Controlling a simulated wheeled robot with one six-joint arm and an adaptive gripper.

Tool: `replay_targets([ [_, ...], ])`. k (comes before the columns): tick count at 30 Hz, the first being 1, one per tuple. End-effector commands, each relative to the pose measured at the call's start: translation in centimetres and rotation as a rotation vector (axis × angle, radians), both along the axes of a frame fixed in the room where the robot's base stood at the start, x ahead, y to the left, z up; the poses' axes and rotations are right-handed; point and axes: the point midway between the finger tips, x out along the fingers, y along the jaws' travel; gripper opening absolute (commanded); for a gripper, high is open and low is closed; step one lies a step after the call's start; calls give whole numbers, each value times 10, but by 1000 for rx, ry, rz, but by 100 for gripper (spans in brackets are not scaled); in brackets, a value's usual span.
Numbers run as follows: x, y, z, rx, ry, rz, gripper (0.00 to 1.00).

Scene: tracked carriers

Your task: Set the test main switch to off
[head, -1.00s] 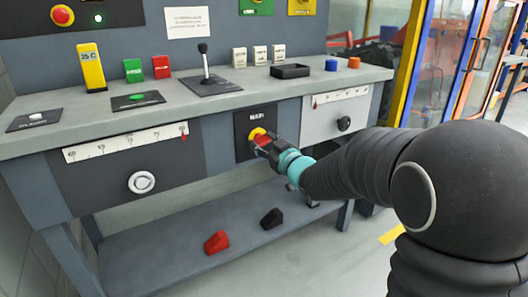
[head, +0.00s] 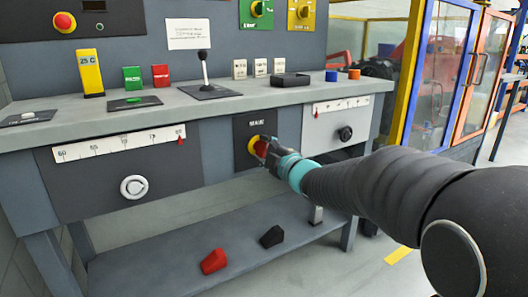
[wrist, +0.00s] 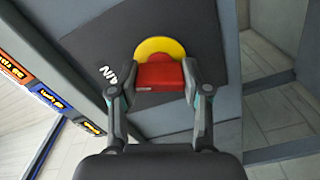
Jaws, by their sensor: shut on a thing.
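The main switch is a red handle on a round yellow plate (head: 252,145), set on a dark panel (head: 241,130) in the front of the bench. In the wrist view the red handle (wrist: 160,75) lies between my two fingers, in front of the yellow disc (wrist: 160,47). My gripper (head: 267,149) is shut on the red handle; it also shows in the wrist view (wrist: 157,92). The gripper hides part of the handle in the head view. White lettering on the panel is partly readable in the wrist view and is tilted there.
A red wedge (head: 214,261) and a black wedge (head: 272,236) lie on the lower shelf (head: 165,262). A lever (head: 204,68) stands on the benchtop.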

Motion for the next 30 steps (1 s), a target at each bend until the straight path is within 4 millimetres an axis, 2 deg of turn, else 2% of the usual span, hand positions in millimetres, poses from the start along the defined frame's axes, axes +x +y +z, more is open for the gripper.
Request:
replay_targets([
  [6, 0, 1, 0, -143, -97, 1, 13],
  [15, 0, 1, 0, -271, -184, 2, 13],
  [30, 0, 1, 0, -317, -215, 2, 13],
])
